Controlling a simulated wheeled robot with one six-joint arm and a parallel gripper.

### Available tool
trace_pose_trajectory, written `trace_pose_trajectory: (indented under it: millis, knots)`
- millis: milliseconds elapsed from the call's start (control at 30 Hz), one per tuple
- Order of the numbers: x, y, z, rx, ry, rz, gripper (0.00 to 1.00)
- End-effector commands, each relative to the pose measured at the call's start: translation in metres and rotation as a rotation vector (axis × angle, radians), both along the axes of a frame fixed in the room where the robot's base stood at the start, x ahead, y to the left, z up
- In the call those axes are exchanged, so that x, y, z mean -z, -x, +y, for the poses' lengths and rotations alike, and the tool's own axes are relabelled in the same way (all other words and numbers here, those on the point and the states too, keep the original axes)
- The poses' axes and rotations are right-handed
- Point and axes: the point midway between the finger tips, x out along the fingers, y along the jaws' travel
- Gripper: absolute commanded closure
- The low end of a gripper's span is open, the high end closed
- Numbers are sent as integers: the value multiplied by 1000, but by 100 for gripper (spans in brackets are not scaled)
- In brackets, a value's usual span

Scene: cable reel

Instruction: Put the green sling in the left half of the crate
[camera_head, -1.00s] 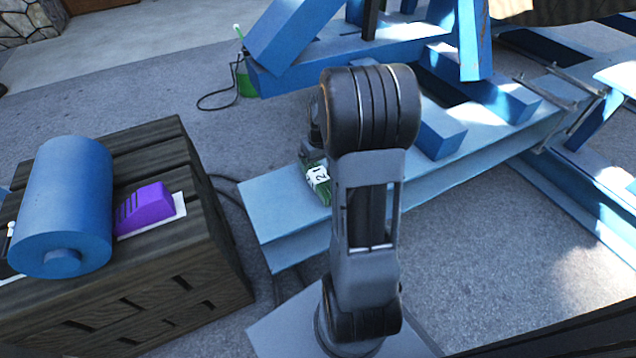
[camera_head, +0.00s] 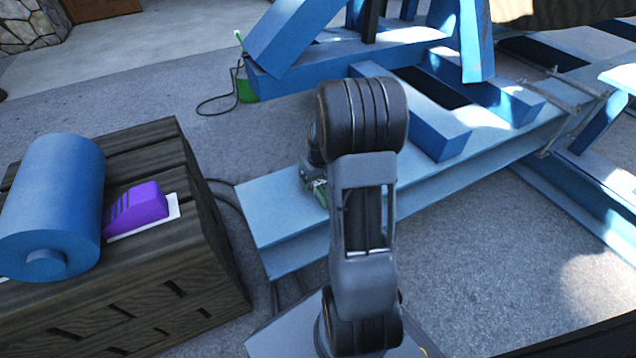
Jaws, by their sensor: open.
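The green sling (camera_head: 321,194) lies on the near end of the light blue steel beam (camera_head: 275,212). Only a small part of it shows; my gripper and arm cover the rest. My gripper (camera_head: 312,180) is open and right at the sling, mostly hidden behind my own arm. I cannot tell whether the fingers touch it or are around it. A dark wooden crate (camera_head: 150,290) stands at the left, with things resting on its planked top.
On the crate, a blue cylinder (camera_head: 50,200) covers the left side and a purple wedge (camera_head: 138,207) sits on a white plate beside it. Blue frame members (camera_head: 440,130) rise behind the beam. A green object (camera_head: 247,88) with a black cable stands on the floor behind.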

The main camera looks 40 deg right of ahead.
Motion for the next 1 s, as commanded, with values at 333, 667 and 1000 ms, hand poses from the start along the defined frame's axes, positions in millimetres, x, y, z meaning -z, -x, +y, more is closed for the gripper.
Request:
trace_pose_trajectory:
  millis: [333,667,1000]
  knots:
    - [-1,0,0,0,0,0,36]
    - [-1,0,0,0,0,0,68]
    - [-2,0,0,0,1,-2,83]
